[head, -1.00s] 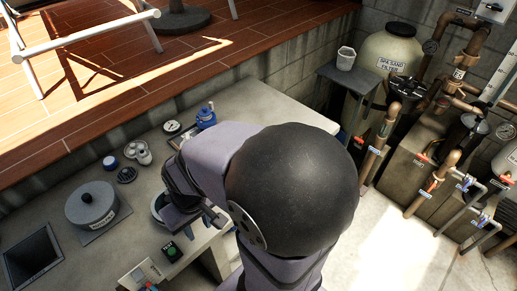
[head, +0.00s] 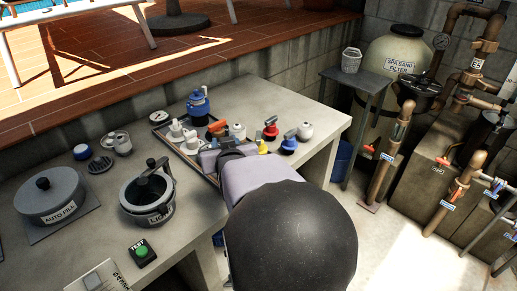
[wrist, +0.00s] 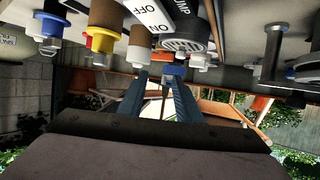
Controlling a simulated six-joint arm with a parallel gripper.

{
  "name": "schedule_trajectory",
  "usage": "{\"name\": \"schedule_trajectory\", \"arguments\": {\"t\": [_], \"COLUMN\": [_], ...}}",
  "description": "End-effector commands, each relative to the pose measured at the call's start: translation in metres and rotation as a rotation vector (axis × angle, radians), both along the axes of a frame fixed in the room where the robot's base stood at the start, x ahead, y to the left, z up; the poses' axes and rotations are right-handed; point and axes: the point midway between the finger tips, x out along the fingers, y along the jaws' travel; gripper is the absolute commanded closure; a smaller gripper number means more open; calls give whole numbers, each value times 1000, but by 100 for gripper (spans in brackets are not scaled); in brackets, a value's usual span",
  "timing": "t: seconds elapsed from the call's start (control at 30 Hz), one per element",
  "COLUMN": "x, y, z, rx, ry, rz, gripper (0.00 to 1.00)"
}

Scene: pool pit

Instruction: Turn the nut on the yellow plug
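The yellow plug (head: 263,147) stands on the tray at the far side of the bench, just right of my dark wrist. In the wrist view, where the scene appears upside down, a yellow plug (wrist: 103,40) with a pale nut (wrist: 99,59) hangs at upper left. My gripper (wrist: 157,77) shows there as two blue-grey fingers with a gap between them and nothing clearly held. It is to the right of the yellow plug and apart from it.
Red-handled (head: 271,127) and blue (head: 289,145) fittings stand close to the yellow plug. White fittings (head: 191,139) and a blue pot (head: 198,104) are at the left of the tray. A grey LIGHT housing (head: 148,192) sits nearer. The bench's right end is clear.

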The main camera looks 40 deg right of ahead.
Motion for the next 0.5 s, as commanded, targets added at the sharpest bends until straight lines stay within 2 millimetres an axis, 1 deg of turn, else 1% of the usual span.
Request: {"name": "schedule_trajectory", "arguments": {"t": [0.03, 0.2, 0.4, 0.5], "x": [-3, -16, -35, -41], "y": [-15, -50, -79, -82], "z": [-14, -10, -5, -10], "rx": [-31, -124, -218, -232], "ry": [-45, -169, -276, -298], "rz": [-33, -114, -190, -210], "gripper": [69, 69, 69, 69]}}
